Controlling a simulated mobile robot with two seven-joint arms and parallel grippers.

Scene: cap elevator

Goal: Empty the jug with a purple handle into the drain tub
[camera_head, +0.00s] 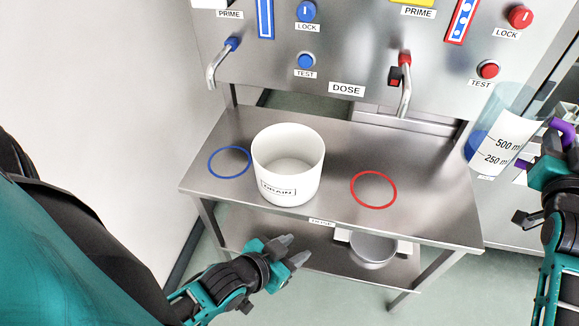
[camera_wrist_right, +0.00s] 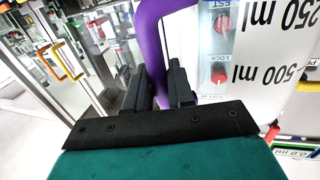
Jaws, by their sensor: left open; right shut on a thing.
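The clear jug (camera_head: 502,128) has a white scale label and some blue liquid showing low at its left side. It is tilted, held in the air right of the steel table. My right gripper (camera_head: 556,150) is shut on its purple handle (camera_head: 562,128). The handle also shows between the fingers in the right wrist view (camera_wrist_right: 166,45), with the jug's label (camera_wrist_right: 280,50) beside it. The white drain tub (camera_head: 288,178), marked DRAIN, stands on the table between a blue ring and a red ring, left of the jug. My left gripper (camera_head: 292,251) is open and empty in front of the table.
The steel table (camera_head: 330,170) carries a blue ring (camera_head: 230,161) and a red ring (camera_head: 373,189), both bare. Two spouts (camera_head: 405,90) hang from the panel behind. A metal bowl (camera_head: 372,250) sits on the lower shelf. Space between jug and tub is clear.

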